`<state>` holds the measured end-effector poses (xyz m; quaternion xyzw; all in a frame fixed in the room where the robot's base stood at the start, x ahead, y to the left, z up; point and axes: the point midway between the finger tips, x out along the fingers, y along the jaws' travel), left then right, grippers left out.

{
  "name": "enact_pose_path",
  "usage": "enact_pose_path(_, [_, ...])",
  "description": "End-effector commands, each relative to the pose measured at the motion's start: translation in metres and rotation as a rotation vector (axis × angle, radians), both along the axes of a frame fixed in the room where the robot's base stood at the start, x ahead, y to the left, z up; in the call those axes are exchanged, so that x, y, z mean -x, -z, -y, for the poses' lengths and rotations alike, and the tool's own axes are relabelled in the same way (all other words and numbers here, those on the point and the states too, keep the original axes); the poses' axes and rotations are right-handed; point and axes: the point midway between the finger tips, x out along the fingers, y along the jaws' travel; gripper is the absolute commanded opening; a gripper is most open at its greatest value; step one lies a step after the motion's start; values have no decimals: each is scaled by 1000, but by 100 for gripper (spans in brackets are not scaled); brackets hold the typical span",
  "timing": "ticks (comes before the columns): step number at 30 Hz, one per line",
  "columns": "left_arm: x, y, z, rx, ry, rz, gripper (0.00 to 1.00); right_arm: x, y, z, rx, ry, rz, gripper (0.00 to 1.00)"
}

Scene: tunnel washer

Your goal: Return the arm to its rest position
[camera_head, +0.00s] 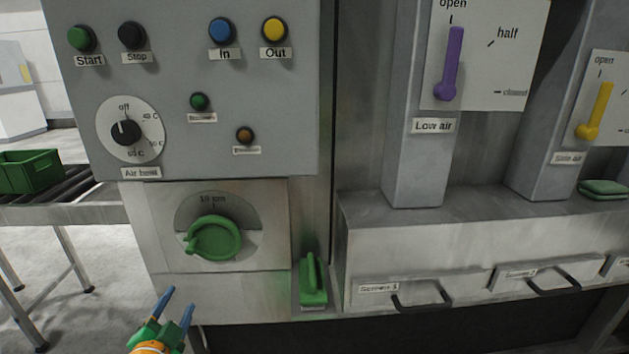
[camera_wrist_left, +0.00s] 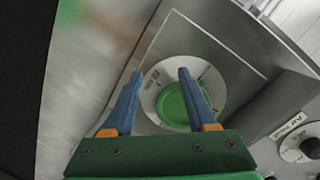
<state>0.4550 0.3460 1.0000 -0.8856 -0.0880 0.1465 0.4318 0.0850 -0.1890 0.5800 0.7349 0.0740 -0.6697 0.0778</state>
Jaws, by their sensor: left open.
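My left gripper (camera_head: 174,310) is in the lower left of the head view, in front of and below the panel with the green round handle (camera_head: 213,238). Its two blue fingers are apart, with nothing between them. In the left wrist view the open fingers (camera_wrist_left: 158,75) point towards the green handle (camera_wrist_left: 186,104) on its round dial plate. A gap shows between the gripper and the panel in the head view. My right gripper is not in either view.
The control panel (camera_head: 260,110) has buttons and a temperature dial (camera_head: 126,131). A green brush-like tool (camera_head: 313,282) stands on a ledge right of the handle. Drawers with black handles (camera_head: 421,299) line the right. A conveyor with a green crate (camera_head: 28,171) is at left.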

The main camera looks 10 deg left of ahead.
Motion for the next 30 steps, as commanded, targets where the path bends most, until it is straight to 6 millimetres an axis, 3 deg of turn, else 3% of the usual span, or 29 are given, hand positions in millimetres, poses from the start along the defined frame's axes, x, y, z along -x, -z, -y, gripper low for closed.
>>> enact_pose_path(1, [9,49,-7,58,-35,-96,57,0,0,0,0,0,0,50])
enact_pose_path(3, [31,123,-9,150,-79,-244,57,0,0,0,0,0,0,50])
enact_pose_path(6, [79,218,3,279,-135,-441,57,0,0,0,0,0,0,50])
enact_pose_path(8, [116,269,19,355,-166,-558,57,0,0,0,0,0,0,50])
enact_pose_path(9, [144,300,32,404,-187,-634,57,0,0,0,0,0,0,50])
enact_pose_path(12, [219,361,72,519,-236,-817,57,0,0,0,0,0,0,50])
enact_pose_path(15, [289,397,112,605,-275,-969,57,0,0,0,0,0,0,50])
enact_pose_path(19, [348,416,148,671,-309,-1091,57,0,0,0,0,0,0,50])
enact_pose_path(22, [368,419,158,687,-318,-1132,57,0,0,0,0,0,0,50])
enact_pose_path(30, [370,419,159,688,-320,-1136,57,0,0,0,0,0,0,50])
